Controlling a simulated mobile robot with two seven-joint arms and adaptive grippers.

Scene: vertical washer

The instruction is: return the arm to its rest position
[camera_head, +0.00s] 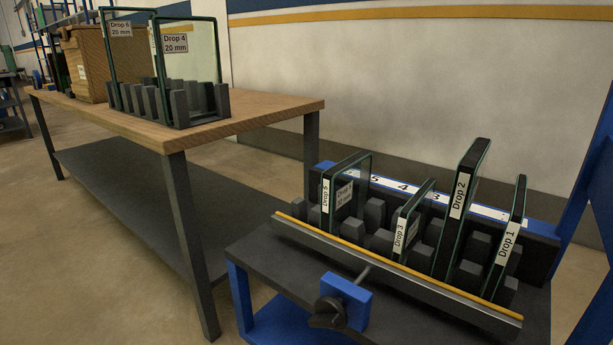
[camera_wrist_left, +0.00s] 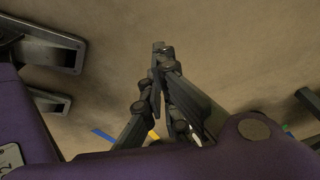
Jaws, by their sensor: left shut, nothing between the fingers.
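My left gripper (camera_wrist_left: 160,50) shows in the left wrist view with its fingers together and nothing between them. It hangs over bare brown floor (camera_wrist_left: 230,50). Purple parts of my own arm fill the lower part of that view. Neither gripper shows in the head view, and the right gripper is in no view.
A wooden table (camera_head: 270,105) at left bears a dark slotted rack (camera_head: 190,122) with glass panes (camera_head: 205,50) and a wooden crate (camera_head: 88,55). At right, a blue-framed machine (camera_head: 400,275) holds upright panes labelled Drop (camera_head: 462,195). Floor (camera_head: 110,290) at lower left is clear.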

